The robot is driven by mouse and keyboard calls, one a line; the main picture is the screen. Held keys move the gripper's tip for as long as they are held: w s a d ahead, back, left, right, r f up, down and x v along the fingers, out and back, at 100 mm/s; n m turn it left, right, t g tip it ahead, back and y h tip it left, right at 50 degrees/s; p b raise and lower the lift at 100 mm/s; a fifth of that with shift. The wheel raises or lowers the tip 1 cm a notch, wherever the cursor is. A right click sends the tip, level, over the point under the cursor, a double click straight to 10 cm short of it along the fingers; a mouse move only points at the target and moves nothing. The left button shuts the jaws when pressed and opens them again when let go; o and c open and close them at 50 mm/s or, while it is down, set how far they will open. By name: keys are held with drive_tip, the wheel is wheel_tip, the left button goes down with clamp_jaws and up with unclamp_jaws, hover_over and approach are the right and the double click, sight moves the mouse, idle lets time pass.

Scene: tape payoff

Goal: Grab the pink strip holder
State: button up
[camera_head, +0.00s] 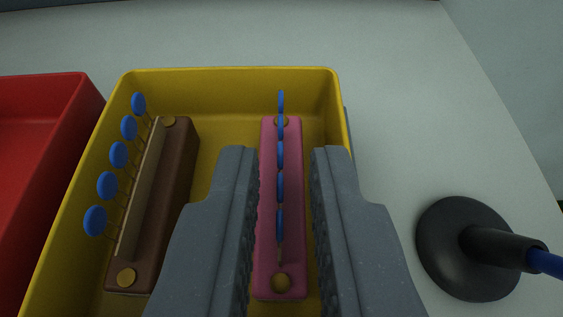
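The pink strip holder (292,225) lies lengthwise in the right part of a yellow tray (231,82). It is a long pink bar with a brass disc at each end and a row of blue round heads along it. My gripper (285,155) is open, its two grey fingers on either side of the holder in the picture. The left finger looks close to the holder's left edge. A small gap shows at the right finger. I cannot tell how far the fingertips are above the tray floor. The fingers hide part of the tray.
A brown strip holder (172,190) with several blue-headed pins (118,154) lies in the tray's left part. A red tray (35,150) stands at the left. A black round base (465,270) with a blue-tipped rod stands at the right. The grey table behind is clear.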

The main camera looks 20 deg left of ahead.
sight(281, 171)
drive_tip(key=shift+x, duration=2.4)
clamp_jaws()
